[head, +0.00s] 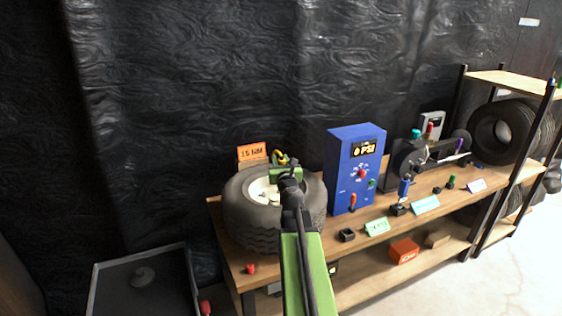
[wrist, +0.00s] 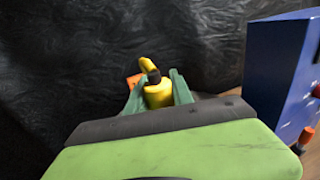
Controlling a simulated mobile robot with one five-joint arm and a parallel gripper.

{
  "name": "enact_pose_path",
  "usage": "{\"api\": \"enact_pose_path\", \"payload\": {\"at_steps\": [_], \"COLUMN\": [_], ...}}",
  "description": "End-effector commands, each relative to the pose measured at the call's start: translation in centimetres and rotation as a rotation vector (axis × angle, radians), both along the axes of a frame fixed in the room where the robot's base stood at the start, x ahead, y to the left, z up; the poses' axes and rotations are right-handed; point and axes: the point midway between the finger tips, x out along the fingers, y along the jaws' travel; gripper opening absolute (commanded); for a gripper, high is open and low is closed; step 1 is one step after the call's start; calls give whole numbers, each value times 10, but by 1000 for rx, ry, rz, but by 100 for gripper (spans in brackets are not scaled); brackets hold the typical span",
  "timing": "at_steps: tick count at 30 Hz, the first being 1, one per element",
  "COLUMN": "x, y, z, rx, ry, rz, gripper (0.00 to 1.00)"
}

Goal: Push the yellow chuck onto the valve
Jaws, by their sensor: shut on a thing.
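The yellow chuck (wrist: 157,93) is between the green fingers of my gripper (wrist: 160,90) in the wrist view. A dark collar and a yellow upper piece show above it. In the head view my gripper (head: 285,170) is over the tire (head: 240,212), which lies flat on the bench with its pale rim (head: 262,191) facing up. The yellow chuck (head: 281,158) shows just behind the gripper there. My gripper is shut on the chuck. The valve is hidden behind the gripper and arm, so I cannot tell whether the chuck touches it.
A blue PSI box (head: 343,170) stands right of the tire. An orange "15 NM" sign (head: 251,151) is behind it. Small parts and label cards line the wooden bench (head: 310,238) to the right. A grey tray (head: 108,290) is at lower left.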

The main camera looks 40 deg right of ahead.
Motion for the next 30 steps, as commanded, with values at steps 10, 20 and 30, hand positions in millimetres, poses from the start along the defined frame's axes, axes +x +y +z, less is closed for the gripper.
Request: {"api": "enact_pose_path", "payload": {"at_steps": [10,20,30], "x": [0,0,0], "y": [0,0,0], "z": [-43,-45,-45], "rx": [0,0,0], "ry": [0,0,0], "rz": [0,0,0], "gripper": [0,0,0]}}
